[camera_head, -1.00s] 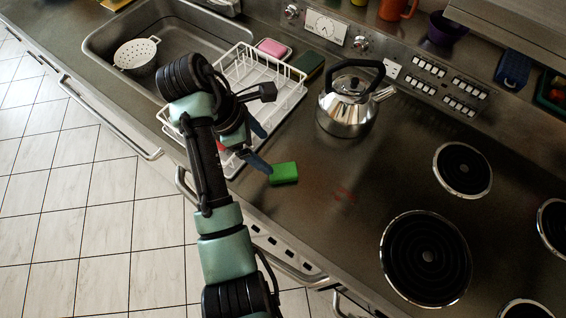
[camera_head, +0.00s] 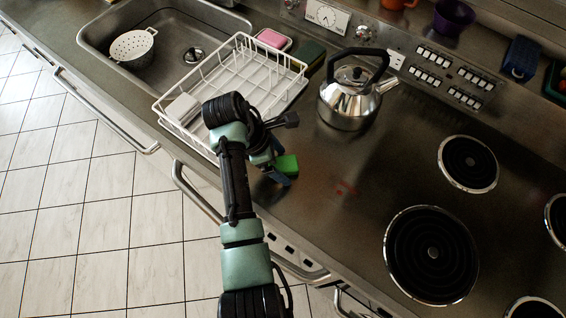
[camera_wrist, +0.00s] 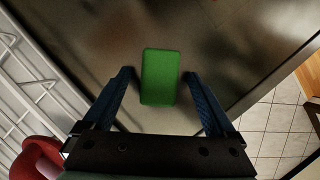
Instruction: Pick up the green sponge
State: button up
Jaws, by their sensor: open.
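The green sponge (camera_head: 287,164) lies on the steel counter, just right of the white dish rack. My gripper (camera_head: 277,172) is close beside it in the head view and hides part of it. In the wrist view the whole top of the sponge (camera_wrist: 160,77) shows, a plain green block. My gripper (camera_wrist: 160,82) is open there, with one blue finger on each side of the sponge. A gap shows between the sponge and each finger. I cannot tell how high the fingertips are above the counter.
The white dish rack (camera_head: 243,42) stands left of the sponge, with a red thing (camera_wrist: 38,160) at its edge in the wrist view. A steel kettle (camera_head: 347,106) stands behind and right. Coil burners (camera_head: 431,256) lie right. The counter's front edge is near.

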aim_at(280, 164)
grip_shut()
notch_tip(280, 164, up, 10)
dwell(0.8)
jog(key=c, duration=0.7)
grip_release()
jog(key=shift+c, duration=0.2)
jog(key=c, duration=0.6)
